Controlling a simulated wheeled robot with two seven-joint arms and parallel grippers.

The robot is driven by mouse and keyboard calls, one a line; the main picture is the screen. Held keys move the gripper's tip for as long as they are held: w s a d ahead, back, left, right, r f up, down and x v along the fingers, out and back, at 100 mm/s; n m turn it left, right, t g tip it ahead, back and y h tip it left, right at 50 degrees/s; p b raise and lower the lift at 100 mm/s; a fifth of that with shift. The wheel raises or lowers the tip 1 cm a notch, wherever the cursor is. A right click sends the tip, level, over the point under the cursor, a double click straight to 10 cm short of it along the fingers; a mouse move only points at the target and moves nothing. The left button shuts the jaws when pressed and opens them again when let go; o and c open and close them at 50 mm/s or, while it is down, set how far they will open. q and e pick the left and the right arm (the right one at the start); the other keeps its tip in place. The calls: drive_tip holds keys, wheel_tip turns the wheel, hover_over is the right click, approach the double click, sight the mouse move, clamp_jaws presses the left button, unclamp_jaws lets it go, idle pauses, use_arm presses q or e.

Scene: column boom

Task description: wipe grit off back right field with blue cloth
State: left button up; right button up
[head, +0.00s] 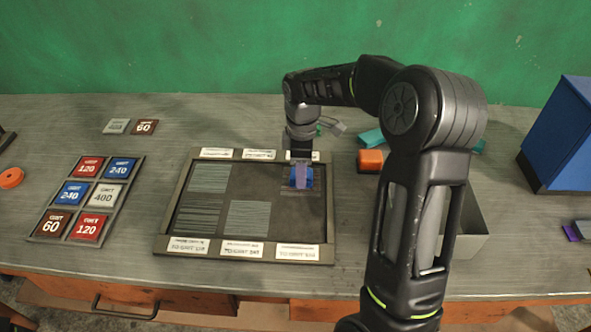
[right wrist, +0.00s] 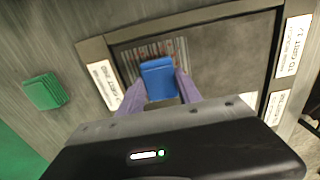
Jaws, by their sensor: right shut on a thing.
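A dark board (head: 272,211) with a raised frame and white labels lies on the bench. Its back right field (head: 298,193) shows some streaky marks around the cloth. My right gripper (head: 301,177) is shut on the blue cloth (head: 303,172) over that field. In the right wrist view the blue cloth (right wrist: 158,78) sits between the purple fingers, with grit streaks (right wrist: 140,54) beside it. Whether the cloth touches the board I cannot tell. Other striped grey patches lie in the back left (head: 208,178), front left and front middle fields. My left gripper is not in view.
A rack of grit tiles (head: 86,199) lies left of the board, with two loose tiles (head: 145,127) behind. An orange block (head: 370,160), a grey bin (head: 465,228) and a blue box (head: 562,140) stand to the right. A green block (right wrist: 45,91) lies near the board.

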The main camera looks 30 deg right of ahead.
drive_tip(key=shift+s+d, duration=0.6)
drive_tip(key=shift+d, duration=0.15)
drive_tip(key=shift+a, duration=0.1)
drive_tip(key=shift+w+a+f, duration=0.1)
drive_tip(key=shift+w+a, duration=1.05)
drive_tip(key=shift+a, duration=0.25)
drive_tip(key=shift+s+d+p, duration=0.3)
drive_tip(key=shift+s+d, duration=0.25)
drive_tip(key=shift+d, duration=0.2)
